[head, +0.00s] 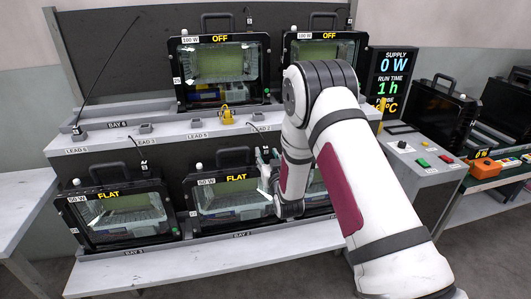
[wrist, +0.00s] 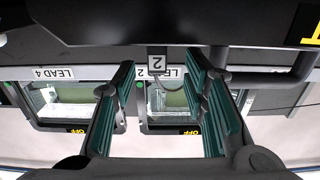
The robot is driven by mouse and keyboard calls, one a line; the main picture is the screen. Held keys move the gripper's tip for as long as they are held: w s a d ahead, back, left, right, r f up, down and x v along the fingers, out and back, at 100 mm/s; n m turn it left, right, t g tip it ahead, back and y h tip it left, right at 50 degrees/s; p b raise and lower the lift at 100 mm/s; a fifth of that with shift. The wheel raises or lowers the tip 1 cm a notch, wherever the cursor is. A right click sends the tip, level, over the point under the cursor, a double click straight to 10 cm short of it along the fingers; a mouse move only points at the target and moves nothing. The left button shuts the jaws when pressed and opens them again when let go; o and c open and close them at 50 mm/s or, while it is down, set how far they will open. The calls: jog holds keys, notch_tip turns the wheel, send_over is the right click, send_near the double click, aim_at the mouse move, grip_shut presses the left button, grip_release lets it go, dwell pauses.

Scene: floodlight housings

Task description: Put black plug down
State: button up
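A small black plug (wrist: 157,50) with a white tag marked 2 shows in the wrist view, which is upside down. It is at the edge of a dark housing, and a thin lead runs from it. My gripper (wrist: 160,68) is open, with one green-padded finger on each side of the plug and a visible gap to both. Whether the plug rests on the housing I cannot tell. In the head view my gripper (head: 269,164) is by the upper right of the middle lower floodlight (head: 228,206), partly behind my arm. The plug is not clear there.
A yellow plug (head: 227,116) stands on the upper shelf (head: 180,134), whose front edge carries lead labels. Upper floodlights (head: 222,66) read OFF; the lower left floodlight (head: 120,218) reads FLAT. A control box (head: 417,155) with buttons stands right. Lower housings and handles crowd my gripper.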

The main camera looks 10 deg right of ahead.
aim_at(265, 147)
jog(key=w, duration=0.4)
jog(key=shift+d+r, duration=0.1)
jog(key=shift+r, duration=0.25)
jog(key=shift+c, duration=0.6)
grip_shut()
jog(key=shift+r, duration=0.15)
